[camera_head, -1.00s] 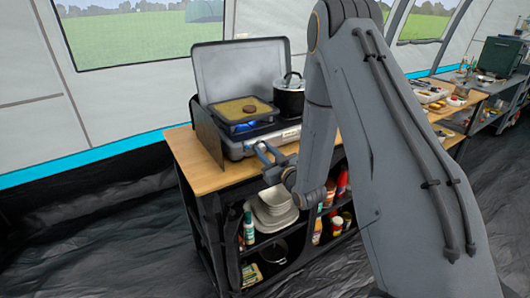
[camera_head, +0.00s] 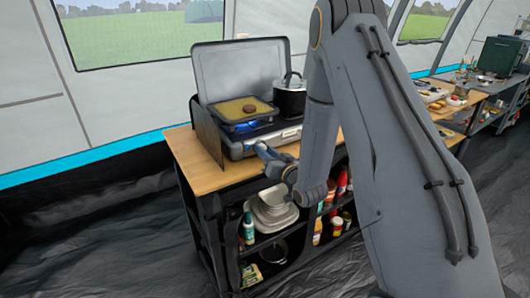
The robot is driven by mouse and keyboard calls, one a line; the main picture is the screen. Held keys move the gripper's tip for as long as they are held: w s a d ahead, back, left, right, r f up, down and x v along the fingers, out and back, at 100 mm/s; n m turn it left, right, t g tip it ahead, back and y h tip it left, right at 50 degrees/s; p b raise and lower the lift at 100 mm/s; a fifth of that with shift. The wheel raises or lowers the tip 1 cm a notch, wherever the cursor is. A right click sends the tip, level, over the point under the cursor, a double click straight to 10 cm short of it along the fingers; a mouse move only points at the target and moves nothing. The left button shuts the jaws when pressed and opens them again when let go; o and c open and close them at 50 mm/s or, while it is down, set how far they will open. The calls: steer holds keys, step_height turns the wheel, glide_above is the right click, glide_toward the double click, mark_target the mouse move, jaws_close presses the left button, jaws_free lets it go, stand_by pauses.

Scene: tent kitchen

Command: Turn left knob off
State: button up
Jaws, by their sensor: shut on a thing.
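A camp stove (camera_head: 236,151) with its lid raised stands on the wooden top of a shelf unit. A blue flame (camera_head: 243,126) shows under the square pan (camera_head: 240,108) on the left burner. My gripper (camera_head: 260,148) is at the stove's front face, toward the left, where the left knob sits. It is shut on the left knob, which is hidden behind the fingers. My arm covers the right end of the stove front.
A black pot (camera_head: 289,98) stands on the right burner. The wooden top (camera_head: 193,164) is bare left of the stove. Plates and bowls (camera_head: 272,212) and bottles fill the shelves below. Another table with items (camera_head: 440,104) stands at right.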

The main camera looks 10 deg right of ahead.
steer(key=m, duration=0.4)
steer(key=shift+d+m, duration=0.1)
steer(key=shift+m, duration=0.2)
steer(key=m, duration=0.3)
steer(key=shift+g, duration=0.3)
steer(key=m, duration=0.4)
steer(key=shift+d+m+y+p, duration=0.1)
steer(key=shift+m+y+p, duration=0.2)
steer(key=shift+y, duration=0.1)
steer(key=shift+f+m, duration=0.1)
steer(key=shift+m, duration=1.7)
steer(key=o, duration=1.1)
steer(key=shift+c, duration=0.2)
steer(key=shift+f, duration=0.1)
